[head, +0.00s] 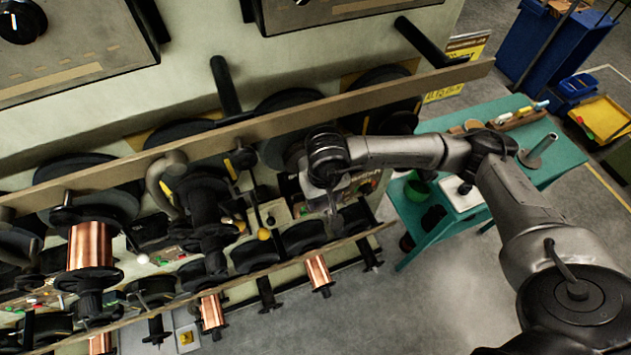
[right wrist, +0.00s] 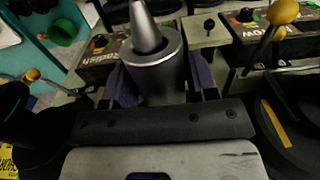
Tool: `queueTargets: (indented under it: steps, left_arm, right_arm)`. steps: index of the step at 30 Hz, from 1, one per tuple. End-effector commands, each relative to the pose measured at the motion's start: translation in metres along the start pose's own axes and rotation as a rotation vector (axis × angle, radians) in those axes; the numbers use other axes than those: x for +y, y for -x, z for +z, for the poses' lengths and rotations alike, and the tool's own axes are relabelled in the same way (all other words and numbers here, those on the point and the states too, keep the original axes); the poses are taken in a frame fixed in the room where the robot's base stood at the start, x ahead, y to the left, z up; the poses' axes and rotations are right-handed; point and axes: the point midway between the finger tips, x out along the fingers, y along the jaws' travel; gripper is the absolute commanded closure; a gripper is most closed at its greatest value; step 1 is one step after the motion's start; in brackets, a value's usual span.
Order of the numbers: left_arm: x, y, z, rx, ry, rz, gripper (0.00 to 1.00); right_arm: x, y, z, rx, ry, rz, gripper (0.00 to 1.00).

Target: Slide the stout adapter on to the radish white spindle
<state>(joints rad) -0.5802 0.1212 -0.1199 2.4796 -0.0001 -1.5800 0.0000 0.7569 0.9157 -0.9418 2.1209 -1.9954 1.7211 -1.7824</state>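My right gripper (head: 331,203) hangs in front of the machine, by a labelled panel (head: 366,180). In the right wrist view its purple-padded fingers (right wrist: 163,85) are shut on a grey metal sleeve, the stout adapter (right wrist: 152,78), one pad on each side. A pale tapered metal pin (right wrist: 145,25), seemingly the spindle, rises out of the sleeve's open end. How deep the pin sits in the sleeve, and the pin's base, are hidden. An upside-down label that seems to read radish (right wrist: 100,60) is just left of the sleeve. My left gripper is not in view.
A long beige rail (head: 240,130) crosses above the gripper. Black spools and copper spools (head: 318,272) hang along the lower rail. Yellow ball-topped levers (right wrist: 284,12) stand near. A teal table (head: 428,240) with a flanged grey post (head: 538,152) is at right.

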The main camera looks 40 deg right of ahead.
Motion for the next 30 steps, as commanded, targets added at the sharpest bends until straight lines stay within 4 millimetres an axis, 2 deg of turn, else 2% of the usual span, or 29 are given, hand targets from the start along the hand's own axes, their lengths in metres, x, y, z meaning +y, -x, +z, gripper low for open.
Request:
queueTargets:
  steps: [1, 7, 16, 22, 30]
  left_arm:
    - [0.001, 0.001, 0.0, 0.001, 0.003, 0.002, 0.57]
    - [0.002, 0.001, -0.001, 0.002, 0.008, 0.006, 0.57]
    - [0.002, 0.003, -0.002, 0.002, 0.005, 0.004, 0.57]
    - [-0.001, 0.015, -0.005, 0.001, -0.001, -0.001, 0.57]
    - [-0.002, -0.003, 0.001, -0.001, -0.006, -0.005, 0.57]
  right_arm:
    - [0.0, 0.0, 0.0, 0.0, 0.0, 0.0, 0.42]
    - [0.0, 0.0, 0.001, -0.001, 0.0, 0.0, 0.24]
    - [0.0, 0.001, 0.003, -0.002, 0.001, 0.002, 0.24]
    - [0.0, 0.004, 0.02, -0.001, 0.001, 0.001, 0.24]
    - [0.0, 0.049, 0.017, 0.004, 0.002, -0.001, 0.24]
